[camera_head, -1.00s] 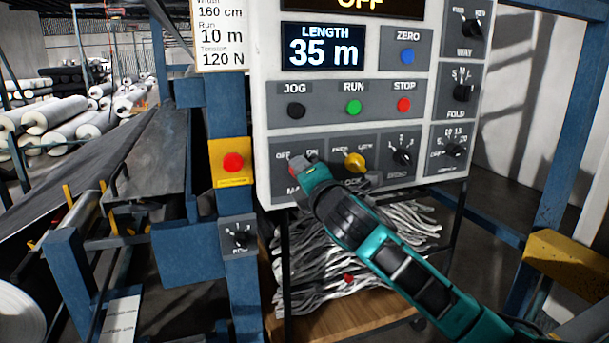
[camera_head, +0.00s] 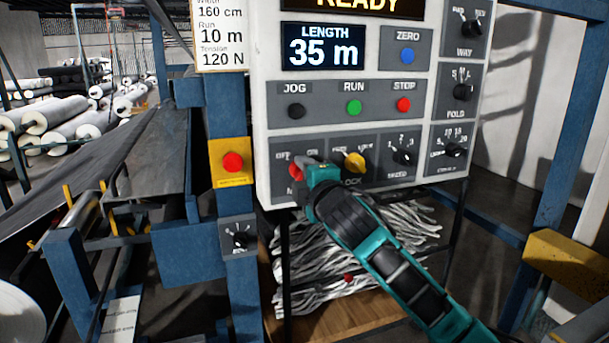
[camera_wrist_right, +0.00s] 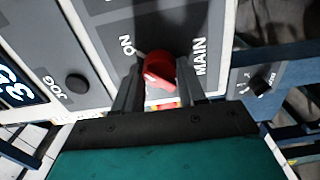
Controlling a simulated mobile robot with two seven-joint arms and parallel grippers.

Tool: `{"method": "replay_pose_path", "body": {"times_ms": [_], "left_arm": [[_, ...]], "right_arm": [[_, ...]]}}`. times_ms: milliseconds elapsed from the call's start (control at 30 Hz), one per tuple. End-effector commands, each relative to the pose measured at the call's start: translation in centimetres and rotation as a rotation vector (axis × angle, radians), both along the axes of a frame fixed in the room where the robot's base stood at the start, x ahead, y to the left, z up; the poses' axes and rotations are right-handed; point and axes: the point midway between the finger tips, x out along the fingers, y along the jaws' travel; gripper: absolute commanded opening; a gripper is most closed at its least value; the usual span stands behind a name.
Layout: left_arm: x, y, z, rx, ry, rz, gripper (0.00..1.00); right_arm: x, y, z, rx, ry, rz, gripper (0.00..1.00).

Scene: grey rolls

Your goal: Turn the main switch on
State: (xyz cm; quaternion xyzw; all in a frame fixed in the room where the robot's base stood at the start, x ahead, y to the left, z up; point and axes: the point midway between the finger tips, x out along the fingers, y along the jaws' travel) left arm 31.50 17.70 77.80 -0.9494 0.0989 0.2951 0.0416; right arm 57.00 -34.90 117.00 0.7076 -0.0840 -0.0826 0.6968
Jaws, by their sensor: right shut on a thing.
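The main switch is a red rotary knob (camera_wrist_right: 160,72) between the labels ON and MAIN in the right wrist view. In the head view a bit of its red (camera_head: 296,171) shows at the lower left of the white control panel (camera_head: 262,110), mostly hidden by my gripper. My right gripper (camera_wrist_right: 155,80) is shut on the knob, one finger on each side. Its teal arm comes in from the lower right in the head view (camera_head: 310,170). The knob's pointer is turned toward ON. The upper display (camera_head: 365,5) reads READY. My left gripper is not in view.
A yellow knob (camera_head: 354,162) sits close to the right of my gripper. JOG, green RUN (camera_head: 354,107) and red STOP (camera_head: 404,105) buttons are above. A red button on a yellow plate (camera_head: 233,162) is left of the panel. Grey strips (camera_head: 350,240) are heaped below.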

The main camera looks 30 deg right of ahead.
Motion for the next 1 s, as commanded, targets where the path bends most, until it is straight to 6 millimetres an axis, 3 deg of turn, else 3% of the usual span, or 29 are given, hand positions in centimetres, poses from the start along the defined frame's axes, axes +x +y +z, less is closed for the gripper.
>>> {"method": "replay_pose_path", "body": {"times_ms": [267, 300, 533, 833, 1000], "left_arm": [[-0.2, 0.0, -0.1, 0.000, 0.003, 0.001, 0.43], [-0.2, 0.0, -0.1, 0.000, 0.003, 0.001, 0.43], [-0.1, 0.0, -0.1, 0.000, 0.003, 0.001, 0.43], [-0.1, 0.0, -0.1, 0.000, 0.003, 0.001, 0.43], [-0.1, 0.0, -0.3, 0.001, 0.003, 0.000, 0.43]], "right_arm": [[0.0, 0.0, -0.1, 0.003, 0.001, 0.001, 0.10], [0.0, 0.0, -0.1, 0.002, 0.001, 0.001, 0.43], [0.0, 0.0, 0.0, 0.001, 0.001, 0.001, 0.66], [-0.2, 0.1, 0.0, 0.000, 0.000, 0.000, 0.66], [-1.8, 0.4, -0.1, -0.002, 0.000, 0.001, 0.66]]}}
